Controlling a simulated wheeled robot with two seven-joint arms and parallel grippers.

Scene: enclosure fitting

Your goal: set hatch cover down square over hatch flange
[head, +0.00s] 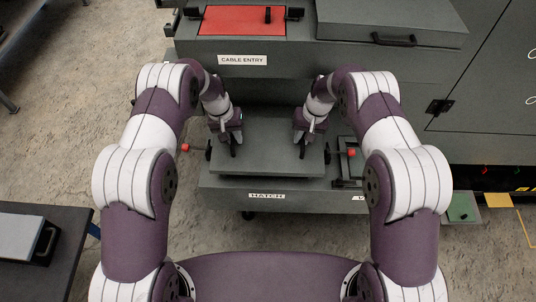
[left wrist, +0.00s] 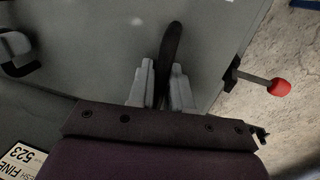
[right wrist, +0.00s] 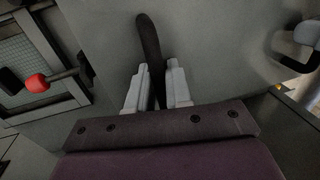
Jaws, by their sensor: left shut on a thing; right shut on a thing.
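The hatch cover (head: 268,160) is a flat grey plate, held roughly level above the HATCH label. My left gripper (head: 233,148) is shut on its left black handle, which stands between the fingers in the left wrist view (left wrist: 170,50). My right gripper (head: 303,148) is shut on its right black handle, seen in the right wrist view (right wrist: 150,45). The hatch flange is hidden, apparently beneath the cover. I cannot tell whether the cover touches it or hangs just above.
Red-tipped clamps stand at the left (head: 185,147) and right (head: 351,152) of the cover. The HATCH label (head: 267,195) is on the grey front face. A CABLE ENTRY housing (head: 243,60) with a red panel rises behind. A dark table (head: 40,215) stands at lower left.

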